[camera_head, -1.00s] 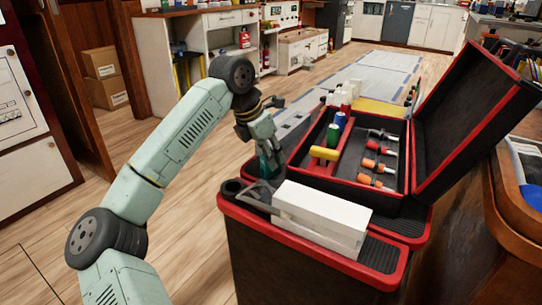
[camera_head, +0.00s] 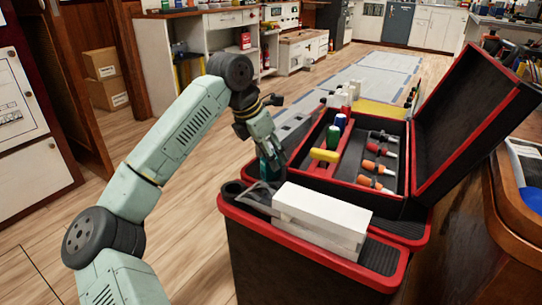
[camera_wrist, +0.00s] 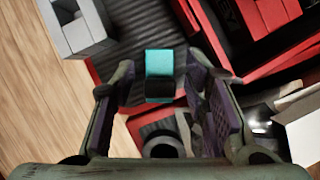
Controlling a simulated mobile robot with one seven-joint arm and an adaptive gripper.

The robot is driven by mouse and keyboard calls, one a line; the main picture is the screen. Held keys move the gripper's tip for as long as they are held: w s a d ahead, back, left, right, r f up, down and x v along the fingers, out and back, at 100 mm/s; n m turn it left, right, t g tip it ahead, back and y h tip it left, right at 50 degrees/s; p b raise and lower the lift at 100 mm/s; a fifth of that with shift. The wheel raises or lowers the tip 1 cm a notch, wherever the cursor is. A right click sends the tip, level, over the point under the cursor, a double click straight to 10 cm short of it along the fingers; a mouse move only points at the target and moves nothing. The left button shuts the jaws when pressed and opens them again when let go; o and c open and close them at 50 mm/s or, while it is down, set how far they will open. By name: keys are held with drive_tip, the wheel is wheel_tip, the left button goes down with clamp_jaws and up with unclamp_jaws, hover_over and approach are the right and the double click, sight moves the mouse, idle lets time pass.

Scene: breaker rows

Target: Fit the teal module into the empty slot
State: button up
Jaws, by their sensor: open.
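The teal module (camera_wrist: 165,68) stands between the fingers of my gripper (camera_wrist: 163,105) in the wrist view. It has a teal top part and a dark lower part. The fingers are apart, with visible gaps on both sides of it. In the head view my gripper (camera_head: 270,152) is low over the left end of the black and red toolbox (camera_head: 260,262), and teal shows at its fingertips. A grey slotted block (camera_wrist: 75,28) lies at the upper left of the wrist view. I cannot tell which slot is the empty one.
A white box (camera_head: 318,215) lies on the toolbox's near edge. The open tray holds several screwdrivers (camera_head: 375,166), a yellow-handled tool (camera_head: 324,155) and a green bottle (camera_head: 333,137). The raised lid (camera_head: 465,125) stands at the right. Wooden floor (camera_head: 190,255) is open at the left.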

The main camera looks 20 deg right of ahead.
drive_tip(key=p+v, duration=0.2)
drive_tip(key=v, duration=0.9)
drive_tip(key=shift+d, duration=0.1)
